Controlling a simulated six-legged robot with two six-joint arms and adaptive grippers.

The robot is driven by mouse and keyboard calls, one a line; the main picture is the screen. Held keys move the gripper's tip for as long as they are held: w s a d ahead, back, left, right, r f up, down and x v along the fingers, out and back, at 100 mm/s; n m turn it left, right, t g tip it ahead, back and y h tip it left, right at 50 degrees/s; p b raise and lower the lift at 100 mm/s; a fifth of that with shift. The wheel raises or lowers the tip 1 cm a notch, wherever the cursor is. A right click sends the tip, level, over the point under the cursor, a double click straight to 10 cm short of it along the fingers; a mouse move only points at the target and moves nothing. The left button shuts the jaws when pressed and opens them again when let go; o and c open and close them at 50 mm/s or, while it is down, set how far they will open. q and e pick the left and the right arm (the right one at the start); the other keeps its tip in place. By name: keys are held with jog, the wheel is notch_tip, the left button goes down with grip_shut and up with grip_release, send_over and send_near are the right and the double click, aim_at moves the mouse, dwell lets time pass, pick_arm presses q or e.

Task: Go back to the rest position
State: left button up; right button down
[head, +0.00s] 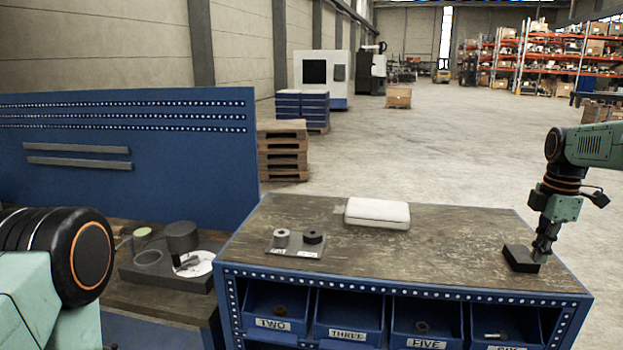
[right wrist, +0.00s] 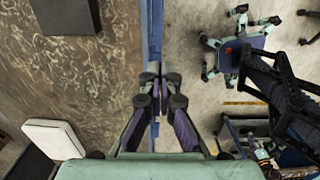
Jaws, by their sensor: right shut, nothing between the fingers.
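My right gripper (head: 543,248) is at the right end of the workbench in the head view, its fingers pointing down. In the right wrist view its fingers (right wrist: 160,78) are shut with nothing between them, over the bench's edge. A black block (head: 518,258) lies on the bench top just beside the gripper; it also shows in the right wrist view (right wrist: 65,16), apart from the fingers. My left arm shows only as a link and a round joint at the left of the head view; its gripper is out of view.
A white box (head: 377,212) and a grey plate with two small cylinders (head: 296,247) are on the workbench (head: 450,240). Blue bins (head: 345,318) sit under its top. A dark fixture with cylinders (head: 165,268) stands left. Open floor lies behind.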

jog(key=s+a+f+m+b, duration=0.1)
jog(key=a+f+b, duration=0.1)
jog(key=a+f, duration=0.5)
jog(key=s+a+f+m+b, duration=0.2)
jog(key=f+b, duration=0.1)
jog(key=f, duration=0.9)
jog(key=s+a+f+m+b, duration=0.1)
jog(key=a+f+b, duration=0.1)
jog(key=a+f, duration=0.5)
jog(key=s+a+f+m+b, duration=0.25)
jog(key=s+f, duration=0.35)
jog(key=f, duration=0.3)
jog(key=s+a+f+m+b, duration=0.2)
jog(key=s+a+f+b, duration=0.15)
jog(key=s+f, duration=0.4)
jog(key=s+a+f+m+b, duration=0.2)
jog(key=s, duration=0.5)
jog(key=s+a+f+m+b, duration=0.1)
jog(key=s+f+m+b, duration=0.1)
jog(key=s, duration=0.6)
jog(key=s+a+f+m+b, duration=0.2)
jog(key=s+f+m+b, duration=0.1)
jog(key=s, duration=0.5)
jog(key=shift+a+f, duration=0.3)
jog(key=shift+f, duration=0.05)
